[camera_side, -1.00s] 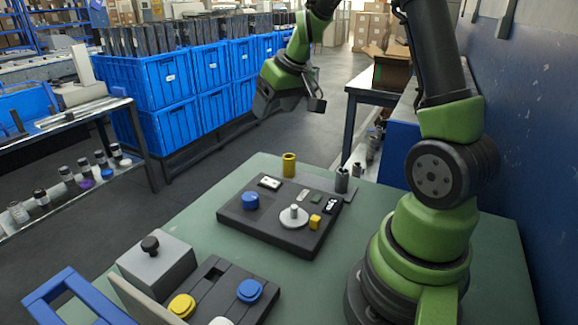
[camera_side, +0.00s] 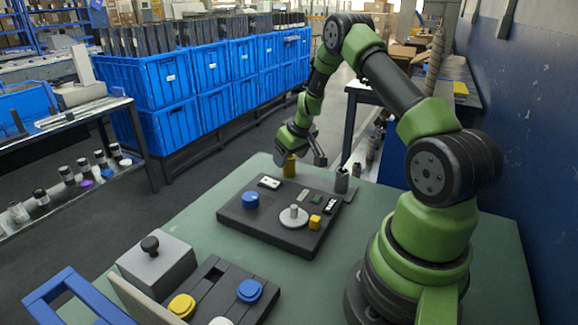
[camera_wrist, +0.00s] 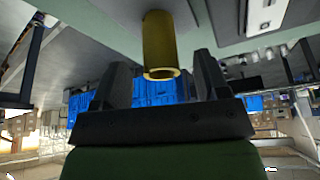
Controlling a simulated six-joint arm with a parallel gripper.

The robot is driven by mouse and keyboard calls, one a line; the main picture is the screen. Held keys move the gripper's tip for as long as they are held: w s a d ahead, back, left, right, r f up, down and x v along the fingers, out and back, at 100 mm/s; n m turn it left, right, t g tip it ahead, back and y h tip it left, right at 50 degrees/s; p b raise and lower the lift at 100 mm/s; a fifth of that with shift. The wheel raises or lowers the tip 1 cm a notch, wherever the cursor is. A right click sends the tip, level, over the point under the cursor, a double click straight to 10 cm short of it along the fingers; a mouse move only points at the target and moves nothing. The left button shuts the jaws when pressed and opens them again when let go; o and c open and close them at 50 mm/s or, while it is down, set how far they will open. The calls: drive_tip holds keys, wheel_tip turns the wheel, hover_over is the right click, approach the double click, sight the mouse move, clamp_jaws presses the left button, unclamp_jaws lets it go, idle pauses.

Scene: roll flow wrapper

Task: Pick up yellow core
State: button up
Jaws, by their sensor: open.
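The yellow core (camera_side: 289,167) is a small upright hollow cylinder at the far edge of the green table, behind the dark board. My gripper (camera_side: 302,158) is low at the core, and its body hides part of the core in the side view. In the wrist view the yellow core (camera_wrist: 160,45) lies ahead of the gap between the two fingers of my gripper (camera_wrist: 158,72). The fingers are apart, one on each side of the core's near end. Whether either finger touches the core cannot be told.
The dark board (camera_side: 262,230) carries a blue knob (camera_side: 250,200), a white disc with a peg (camera_side: 294,215) and a yellow block (camera_side: 315,222). A dark grey cylinder (camera_side: 342,181) stands right of the core. A grey box (camera_side: 157,264) and another panel (camera_side: 215,290) are nearer.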

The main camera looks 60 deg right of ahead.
drive_tip(key=shift+x, duration=1.5)
drive_tip(key=shift+a, duration=0.1)
drive_tip(key=shift+c, duration=0.5)
drive_tip(key=c, duration=0.9)
drive_tip(key=shift+r, duration=0.15)
